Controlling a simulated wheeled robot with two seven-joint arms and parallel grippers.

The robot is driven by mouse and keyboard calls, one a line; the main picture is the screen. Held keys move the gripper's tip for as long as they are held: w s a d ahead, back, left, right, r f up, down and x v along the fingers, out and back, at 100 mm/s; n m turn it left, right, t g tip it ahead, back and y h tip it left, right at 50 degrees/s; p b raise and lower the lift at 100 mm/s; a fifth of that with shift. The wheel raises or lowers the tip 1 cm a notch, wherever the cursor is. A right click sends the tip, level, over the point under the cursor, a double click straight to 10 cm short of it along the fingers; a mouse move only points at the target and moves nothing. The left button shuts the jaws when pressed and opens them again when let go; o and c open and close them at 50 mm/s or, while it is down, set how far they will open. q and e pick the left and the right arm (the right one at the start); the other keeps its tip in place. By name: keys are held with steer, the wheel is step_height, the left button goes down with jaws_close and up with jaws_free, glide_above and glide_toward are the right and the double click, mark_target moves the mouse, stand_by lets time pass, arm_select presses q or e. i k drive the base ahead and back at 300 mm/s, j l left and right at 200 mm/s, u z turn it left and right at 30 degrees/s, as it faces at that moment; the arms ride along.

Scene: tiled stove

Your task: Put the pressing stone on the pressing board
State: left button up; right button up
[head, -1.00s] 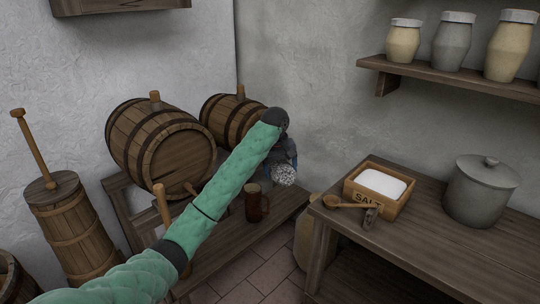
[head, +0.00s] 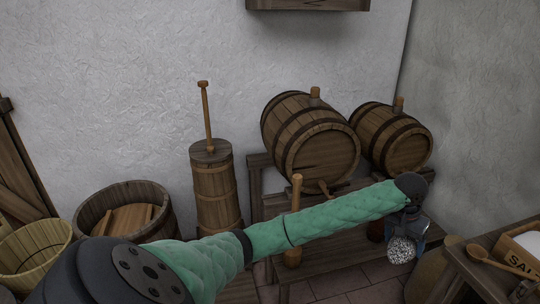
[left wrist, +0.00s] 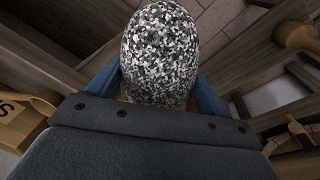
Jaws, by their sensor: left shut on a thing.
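My left gripper (head: 407,234) is at the right of the head view, at the end of the green arm. It is shut on a speckled grey pressing stone (head: 401,251), which hangs below it in the air. In the left wrist view the rounded stone (left wrist: 160,55) sits between the blue fingers. A round wooden board, which looks like the pressing board (head: 128,219), lies inside a wide wooden tub (head: 88,220) at the left of the head view. The stone is far to the right of it. My right gripper is out of view.
A tall churn (head: 213,190) with an upright stick stands right of the tub. A pale bucket (head: 38,248) is at the far left. Two barrels (head: 308,140) rest on a wooden rack. A salt box (head: 525,247) and a spoon (head: 500,263) are on the right table.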

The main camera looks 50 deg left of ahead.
mark_target(128, 225)
steer(key=u, duration=2.3)
steer(key=i+u, duration=0.45)
steer(key=i, duration=0.6)
